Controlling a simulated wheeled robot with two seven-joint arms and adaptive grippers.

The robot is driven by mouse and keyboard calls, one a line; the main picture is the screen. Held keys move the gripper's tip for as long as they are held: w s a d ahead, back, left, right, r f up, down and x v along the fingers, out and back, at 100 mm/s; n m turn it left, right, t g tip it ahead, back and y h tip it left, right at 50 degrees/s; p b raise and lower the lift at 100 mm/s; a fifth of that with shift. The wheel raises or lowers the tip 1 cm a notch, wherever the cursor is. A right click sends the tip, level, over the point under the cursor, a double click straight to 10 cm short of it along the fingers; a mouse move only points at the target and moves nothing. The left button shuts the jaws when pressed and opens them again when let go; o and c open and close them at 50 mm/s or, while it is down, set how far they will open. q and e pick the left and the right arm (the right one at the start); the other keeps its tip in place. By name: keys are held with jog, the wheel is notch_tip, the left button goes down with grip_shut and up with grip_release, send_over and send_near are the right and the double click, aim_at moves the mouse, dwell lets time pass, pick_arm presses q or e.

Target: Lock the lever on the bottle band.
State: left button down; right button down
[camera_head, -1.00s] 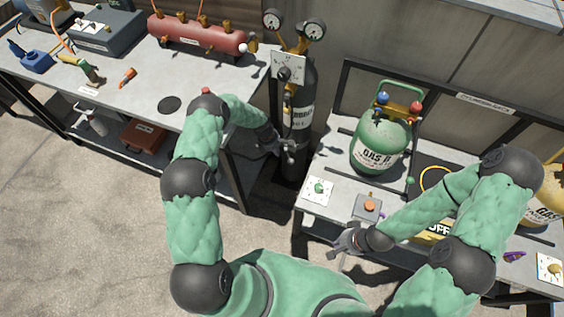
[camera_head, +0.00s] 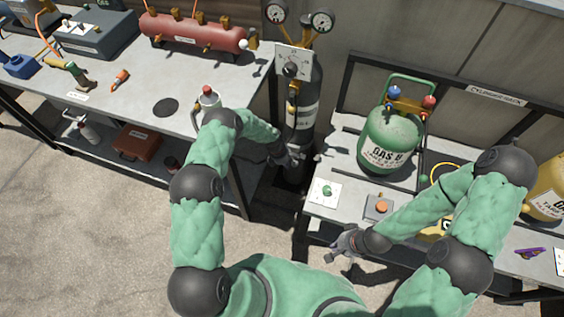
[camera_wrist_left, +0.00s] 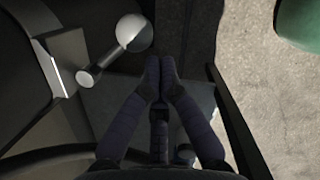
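The bottle is a tall dark cylinder (camera_head: 306,118) with a pale label, standing upright between the two benches. In the left wrist view a lever (camera_wrist_left: 101,66) with a pale ball end (camera_wrist_left: 134,32) sticks out from a metal bracket (camera_wrist_left: 62,65) on a dark curved surface. My left gripper (camera_head: 294,160) is low at the bottle's front. In its wrist view its two fingertips (camera_wrist_left: 160,66) are together, just right of and below the ball, with nothing visible between them. I cannot tell whether they touch it. My right gripper (camera_head: 333,248) hangs empty before the right bench, fingers apart.
The right bench carries a green gas tank (camera_head: 388,140), a green-knob plate (camera_head: 326,192) and an orange-button box (camera_head: 379,207). The left bench (camera_head: 130,95) holds a red manifold (camera_head: 192,32) and tools. Gauges (camera_head: 322,20) and a valve panel (camera_head: 293,62) sit above the bottle.

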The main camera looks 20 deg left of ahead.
pick_arm(q)
jog(key=shift+d, duration=0.1)
pick_arm(e)
jog(key=shift+w+r, duration=0.1)
jog(key=shift+r, duration=0.1)
pick_arm(q)
jog(key=shift+d+n+p, duration=0.15)
jog(key=shift+n+p, duration=0.35)
jog(key=shift+n, duration=0.1)
pick_arm(e)
jog(key=shift+w+r, duration=0.25)
jog(key=shift+r, duration=0.05)
pick_arm(q)
jog(key=shift+d+n+t+p, duration=0.35)
jog(key=shift+n+p, duration=0.35)
jog(key=shift+n, duration=0.2)
pick_arm(e)
jog(key=shift+w+r, duration=0.65)
jog(key=shift+r, duration=0.05)
